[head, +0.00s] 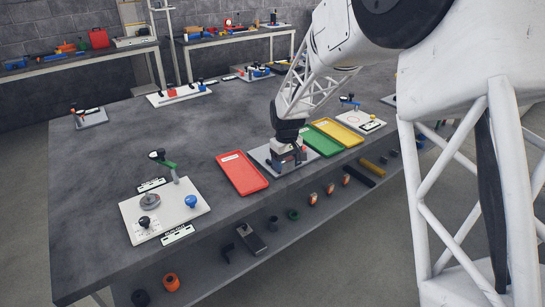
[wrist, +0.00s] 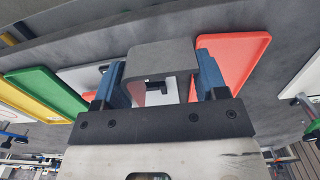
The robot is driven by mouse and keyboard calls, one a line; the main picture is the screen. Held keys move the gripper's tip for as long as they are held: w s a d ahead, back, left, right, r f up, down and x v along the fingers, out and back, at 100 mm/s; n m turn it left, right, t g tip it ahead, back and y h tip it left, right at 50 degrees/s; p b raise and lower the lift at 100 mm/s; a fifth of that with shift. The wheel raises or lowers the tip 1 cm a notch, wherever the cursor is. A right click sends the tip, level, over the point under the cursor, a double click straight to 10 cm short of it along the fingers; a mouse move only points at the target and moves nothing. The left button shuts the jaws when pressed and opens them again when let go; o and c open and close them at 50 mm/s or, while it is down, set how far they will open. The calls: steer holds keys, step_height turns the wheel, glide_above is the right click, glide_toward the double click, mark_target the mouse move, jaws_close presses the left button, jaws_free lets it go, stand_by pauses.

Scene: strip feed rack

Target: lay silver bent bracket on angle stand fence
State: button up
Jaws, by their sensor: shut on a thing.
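My gripper (head: 289,155) is low over a flat plate (head: 262,156) between the red and green trays. In the wrist view, my gripper (wrist: 160,82) has its two blue fingers on either side of a grey bent bracket (wrist: 162,57), shut on it. The bracket's bend and broad flat face show there. In the head view the gripper and the parts around it overlap, so I cannot pick out the bracket or the angle stand fence clearly. I cannot tell whether the bracket touches anything below it.
A red tray (head: 242,173) lies left of the plate; a green tray (head: 322,140) and a yellow tray (head: 337,132) lie right. A white board (head: 155,220) with knobs and a clamp stands at the front left. Small parts line the lower shelf. The table's left middle is clear.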

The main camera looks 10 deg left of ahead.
steer(key=shift+s+a+r, duration=0.15)
steer(key=shift+s+a, duration=0.15)
steer(key=shift+a, duration=0.05)
steer(key=shift+w, duration=0.15)
steer(key=w+a, duration=0.1)
steer(key=w, duration=0.4)
steer(key=w+a+f, duration=0.1)
steer(key=w+a, duration=0.1)
steer(key=w, duration=0.3)
steer(key=w+a, duration=0.2)
steer(key=w, duration=0.3)
steer(key=shift+a+f, duration=0.2)
steer(key=shift+f, duration=0.05)
steer(key=shift+f, duration=1.75)
steer(key=shift+s+f, duration=0.1)
steer(key=shift+f, duration=0.6)
